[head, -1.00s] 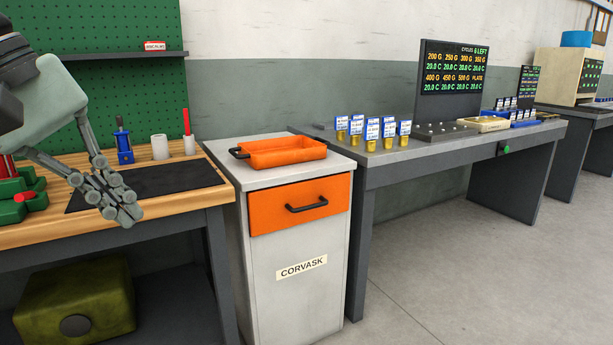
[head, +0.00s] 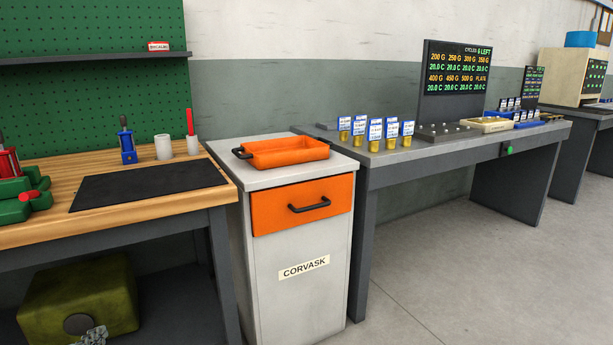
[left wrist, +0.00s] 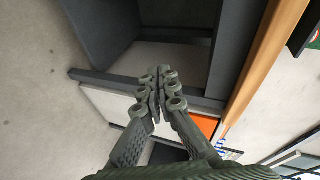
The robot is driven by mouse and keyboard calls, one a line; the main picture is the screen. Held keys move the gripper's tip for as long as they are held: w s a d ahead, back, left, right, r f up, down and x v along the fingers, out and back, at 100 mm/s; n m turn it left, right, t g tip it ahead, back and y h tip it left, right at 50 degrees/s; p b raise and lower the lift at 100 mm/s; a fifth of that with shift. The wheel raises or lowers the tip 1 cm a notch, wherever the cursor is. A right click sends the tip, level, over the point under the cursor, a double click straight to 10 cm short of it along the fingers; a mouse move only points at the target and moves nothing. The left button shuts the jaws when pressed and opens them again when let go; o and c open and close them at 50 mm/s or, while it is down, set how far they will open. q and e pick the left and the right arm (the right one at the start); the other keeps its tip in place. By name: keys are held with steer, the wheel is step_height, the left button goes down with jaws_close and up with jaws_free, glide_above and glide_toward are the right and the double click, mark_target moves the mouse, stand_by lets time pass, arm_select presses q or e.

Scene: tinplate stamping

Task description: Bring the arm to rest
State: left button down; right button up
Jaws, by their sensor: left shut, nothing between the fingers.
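My left gripper (left wrist: 162,82) is shut with nothing between its fingers in the left wrist view. In the head view only a small part of it (head: 92,337) shows at the bottom left edge, in front of the olive-green box under the workbench. It is lower than the bench top and touches nothing that I can see. The rest of my left arm is out of the head view. My right gripper is in neither view.
The wooden workbench (head: 52,214) bears a black mat (head: 150,184). An orange tray (head: 285,152) sits on the grey cabinet (head: 297,290). A grey table (head: 440,150) with several labelled yellow pieces stands to the right. The floor (head: 460,270) in front of it is clear.

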arm_select(q)
steer(key=s+d+f+n+g, duration=0.3)
steer(key=s+f, duration=0.2)
steer(key=f, duration=0.3)
steer(key=s+d+f+n+g, duration=0.2)
steer(key=s+d+f+n, duration=0.15)
steer(key=s+f, duration=0.4)
steer(key=s+d+f+n+g+h, duration=0.2)
steer(key=s+d+f+n+g, duration=0.2)
steer(key=s+d+f, duration=0.6)
steer(key=d+f+g, duration=0.1)
steer(key=d, duration=0.2)
steer(key=shift+f+h, duration=0.2)
steer(key=shift+h, duration=0.1)
steer(key=shift+s+n, duration=0.15)
steer(key=shift+n, duration=0.1)
